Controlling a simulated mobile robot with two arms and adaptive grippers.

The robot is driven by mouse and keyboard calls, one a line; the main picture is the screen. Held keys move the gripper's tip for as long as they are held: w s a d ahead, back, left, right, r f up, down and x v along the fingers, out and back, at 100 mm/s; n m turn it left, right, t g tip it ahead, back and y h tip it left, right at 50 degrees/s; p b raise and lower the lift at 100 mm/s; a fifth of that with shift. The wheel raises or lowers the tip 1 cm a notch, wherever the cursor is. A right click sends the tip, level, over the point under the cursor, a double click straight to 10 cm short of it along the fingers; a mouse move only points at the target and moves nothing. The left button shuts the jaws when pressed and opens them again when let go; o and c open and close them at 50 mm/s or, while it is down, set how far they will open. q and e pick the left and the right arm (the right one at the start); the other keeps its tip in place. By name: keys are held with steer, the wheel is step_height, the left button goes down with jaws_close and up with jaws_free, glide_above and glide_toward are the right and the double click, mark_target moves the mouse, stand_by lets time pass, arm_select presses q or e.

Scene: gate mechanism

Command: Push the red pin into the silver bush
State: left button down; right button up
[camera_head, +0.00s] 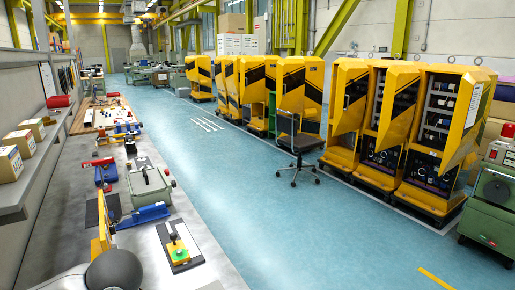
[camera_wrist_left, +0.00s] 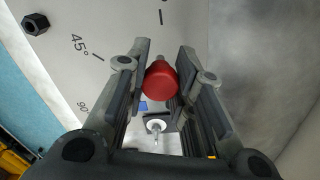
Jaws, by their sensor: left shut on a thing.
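The red pin (camera_wrist_left: 161,82) shows in the left wrist view as a red round head with a short grey end beyond it. My left gripper (camera_wrist_left: 165,58) is shut on it, one finger on each side. A pale ring with a silver rod (camera_wrist_left: 156,127) shows below the pin, between the fingers; I cannot tell whether it is the silver bush. The pin is not clearly seen in a bush; its far end is partly hidden. Neither gripper can be made out in the head view.
A light panel (camera_wrist_left: 90,75) with 45° and 90° marks and a black hex bolt (camera_wrist_left: 35,24) lie beyond the fingers.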

arm_select(q)
steer(key=shift+s+d+m, duration=0.2)
steer(key=shift+s+m, duration=0.25)
steer(key=shift+m, duration=0.75)
steer(key=w+a+r+n+p, duration=0.3)
steer(key=w+a+r+p, duration=0.1)
steer(key=w+p, duration=0.4)
steer(key=w+a+f+n+p, duration=0.1)
steer(key=w+a+n+p, duration=0.3)
steer(key=w+a, duration=0.45)
steer(key=shift+m, duration=0.3)
steer(key=shift+s+a+f+b, duration=0.15)
steer(key=shift+s+f+b, duration=0.2)
steer(key=shift+f, duration=0.5)
steer(key=shift+s+a+f+b, duration=0.2)
steer(key=shift+f+b, duration=0.2)
steer(key=shift+f, duration=0.45)
steer(key=shift+s+a+f+b, duration=0.1)
steer(key=shift+s+f+b, duration=0.25)
steer(key=shift+f, duration=0.5)
steer(key=shift+w, duration=0.1)
steer(key=shift+f+b, duration=0.6)
steer(key=shift+b, duration=0.2)
steer(key=shift+f+b, duration=0.95)
steer(key=shift+b, duration=0.4)
steer(key=shift+f+b, duration=0.3)
